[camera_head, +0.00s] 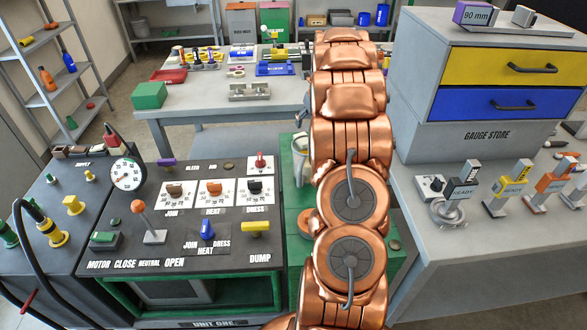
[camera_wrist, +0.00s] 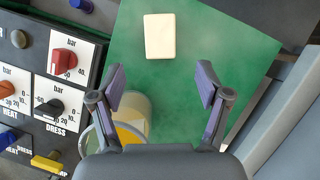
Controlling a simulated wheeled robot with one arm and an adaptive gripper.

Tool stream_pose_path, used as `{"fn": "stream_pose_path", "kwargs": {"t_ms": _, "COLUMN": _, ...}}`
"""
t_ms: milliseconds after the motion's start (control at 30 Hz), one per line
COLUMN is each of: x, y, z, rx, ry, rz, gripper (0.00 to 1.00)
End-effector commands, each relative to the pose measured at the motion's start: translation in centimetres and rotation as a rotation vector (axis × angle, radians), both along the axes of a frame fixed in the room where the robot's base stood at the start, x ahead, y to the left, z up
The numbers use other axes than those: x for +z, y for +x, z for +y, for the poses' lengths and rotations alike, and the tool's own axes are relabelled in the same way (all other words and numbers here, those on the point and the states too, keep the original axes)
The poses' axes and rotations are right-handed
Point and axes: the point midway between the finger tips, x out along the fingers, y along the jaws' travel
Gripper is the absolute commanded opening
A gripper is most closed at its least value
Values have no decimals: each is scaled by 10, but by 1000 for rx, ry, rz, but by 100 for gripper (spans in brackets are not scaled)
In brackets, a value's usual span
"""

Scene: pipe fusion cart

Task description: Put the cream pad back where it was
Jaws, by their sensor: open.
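The cream pad (camera_wrist: 160,36) is a small pale rectangular block. In the wrist view it lies flat on a green surface (camera_wrist: 210,50), near the top of the picture. My gripper (camera_wrist: 160,82) is open and empty, with its two fingers apart. The pad lies beyond the fingertips, between their lines and not touching them. In the head view my copper arm hides the pad and my gripper; parts of the green surface (camera_head: 295,203) show beside the arm.
A pale round container (camera_wrist: 135,108) with something yellow inside stands by the left finger. The control panel (camera_head: 130,240) with dials and levers lies left of the green surface. The grey gauge bench (camera_head: 430,270) stands right. Green surface right of the pad is clear.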

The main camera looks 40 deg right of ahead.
Motion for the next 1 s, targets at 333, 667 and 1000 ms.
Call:
{"fn": "stream_pose_path", "kwargs": {"t_ms": 333, "x": 19, "y": 3, "z": 52, "rx": 230, "ry": -52, "rz": 53, "gripper": 76}}
{"fn": "stream_pose_path", "kwargs": {"t_ms": 667, "x": 52, "y": -16, "z": 170, "rx": 795, "ry": -161, "rz": 161, "gripper": 76}}
{"fn": "stream_pose_path", "kwargs": {"t_ms": 1000, "x": 76, "y": -65, "z": 282, "rx": 1391, "ry": -254, "rz": 231, "gripper": 76}}
